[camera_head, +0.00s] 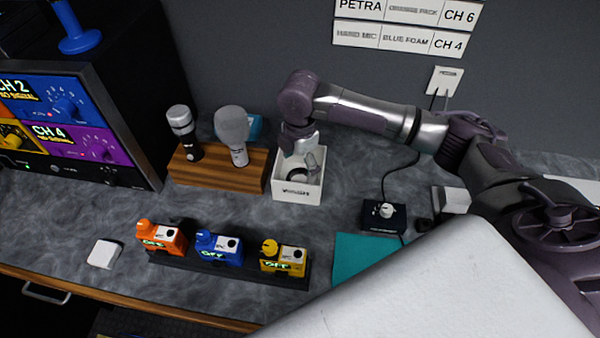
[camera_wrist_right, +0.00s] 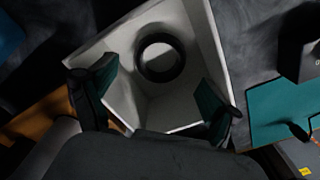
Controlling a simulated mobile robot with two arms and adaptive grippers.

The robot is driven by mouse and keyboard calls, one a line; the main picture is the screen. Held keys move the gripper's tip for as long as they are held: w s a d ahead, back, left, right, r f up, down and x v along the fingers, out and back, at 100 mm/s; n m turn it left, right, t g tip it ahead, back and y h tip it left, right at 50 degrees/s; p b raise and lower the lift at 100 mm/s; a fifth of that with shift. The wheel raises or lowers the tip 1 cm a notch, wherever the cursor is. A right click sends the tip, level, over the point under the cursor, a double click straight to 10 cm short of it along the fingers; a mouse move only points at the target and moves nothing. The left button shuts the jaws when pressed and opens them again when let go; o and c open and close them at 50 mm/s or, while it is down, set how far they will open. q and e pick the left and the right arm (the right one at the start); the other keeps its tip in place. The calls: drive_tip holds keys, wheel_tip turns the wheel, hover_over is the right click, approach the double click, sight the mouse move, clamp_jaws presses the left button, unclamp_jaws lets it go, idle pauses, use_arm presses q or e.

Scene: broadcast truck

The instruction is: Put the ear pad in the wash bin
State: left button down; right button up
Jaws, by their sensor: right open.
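The ear pad is a black ring (camera_wrist_right: 160,78). In the right wrist view it is inside the white wash bin (camera_wrist_right: 192,126). The bin is a square white box with dark lettering on its front (camera_head: 296,192), and it stands on the bench right of the wooden mic stand. My right gripper (camera_wrist_right: 158,96) is open over the bin, and the ring is not between its fingers. In the head view the same gripper (camera_head: 301,155) points down into the bin mouth and partly hides the ring. My left gripper is not in view.
The wooden block (camera_head: 220,172) with two microphones stands close left of the bin. A row of orange, blue and yellow switch boxes (camera_head: 220,246) lies in front. A black knob box (camera_head: 384,216) and a teal mat (camera_head: 362,256) lie to the right. A white square (camera_head: 103,254) lies at front left.

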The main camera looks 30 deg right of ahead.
wheel_tip(320, 180, up, 8)
drive_tip(key=b, duration=0.1)
idle(0.6)
